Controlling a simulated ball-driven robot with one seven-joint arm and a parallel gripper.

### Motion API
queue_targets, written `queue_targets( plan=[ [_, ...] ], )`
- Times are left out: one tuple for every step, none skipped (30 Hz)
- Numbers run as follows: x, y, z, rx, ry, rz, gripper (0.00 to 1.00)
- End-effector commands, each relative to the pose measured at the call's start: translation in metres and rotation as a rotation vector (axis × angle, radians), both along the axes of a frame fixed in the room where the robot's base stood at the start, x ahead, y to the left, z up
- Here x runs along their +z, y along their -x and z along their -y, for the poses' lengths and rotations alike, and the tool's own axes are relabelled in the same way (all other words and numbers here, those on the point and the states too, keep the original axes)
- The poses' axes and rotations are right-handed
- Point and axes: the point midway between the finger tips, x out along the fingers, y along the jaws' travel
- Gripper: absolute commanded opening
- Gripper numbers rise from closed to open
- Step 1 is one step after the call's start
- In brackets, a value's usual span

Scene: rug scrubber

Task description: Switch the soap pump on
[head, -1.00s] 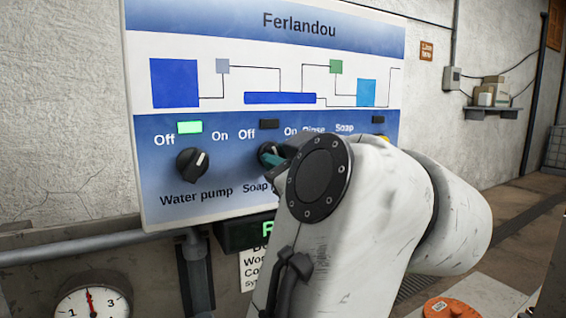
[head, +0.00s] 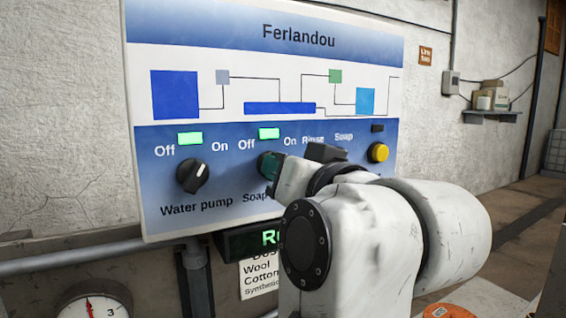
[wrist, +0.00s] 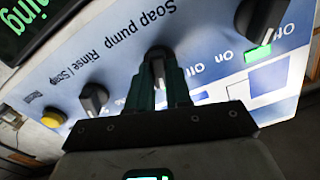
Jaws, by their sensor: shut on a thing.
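The soap pump knob (wrist: 158,62) is a dark rotary switch with a white mark on the control panel (head: 225,180). My gripper (wrist: 159,85) is shut on it, one green finger on each side in the wrist view. In the head view my gripper (head: 268,167) and arm hide most of the knob and part of its label. The lamp above the soap pump (head: 268,133) is lit green. My gripper hides that lamp in the wrist view.
The water pump knob (head: 193,176) points toward On, under its green lamp (head: 190,138). The rinse/soap selector (wrist: 93,98) and a yellow button (head: 378,152) sit beside the held knob. Below are a green-lettered display (head: 235,243), a pipe and a gauge (head: 95,303).

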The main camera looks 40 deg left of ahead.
Motion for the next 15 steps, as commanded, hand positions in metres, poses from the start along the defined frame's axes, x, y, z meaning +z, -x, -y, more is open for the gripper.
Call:
queue_targets(
  plan=[
    [0.0005,-0.0004,0.0001,0.0,-0.01,-0.03,0.0],
    [0.0005,-0.0004,0.0001,0.0,-0.018,-0.049,0.0],
    [0.0006,-0.0005,0.0002,0.0,-0.027,-0.071,0.0],
    [0.0006,-0.0005,0.0002,0.0,-0.033,-0.086,0.0],
    [0.0005,-0.0006,0.0002,-0.001,-0.04,-0.1,0.0],
    [0.0004,-0.0006,0.0003,-0.001,-0.047,-0.118,0.0],
    [0.0003,-0.0007,0.0003,-0.001,-0.052,-0.13,0.0],
    [0.0002,-0.0006,0.0003,-0.001,-0.057,-0.141,0.0],
    [0.0001,-0.0007,0.0003,-0.001,-0.062,-0.154,0.0],
    [-0.0001,-0.0008,0.0003,-0.001,-0.066,-0.163,0.0],
    [-0.0003,-0.0008,0.0003,0.0,-0.068,-0.17,0.0],
    [-0.0004,-0.0008,0.0003,0.0,-0.072,-0.179,0.0],
    [-0.0005,-0.0008,0.0003,0.0,-0.074,-0.186,0.0],
    [-0.0006,-0.0009,0.0004,0.0,-0.076,-0.19,0.0],
    [-0.0008,-0.0009,0.0004,0.0,-0.078,-0.195,0.0]
  ],
)
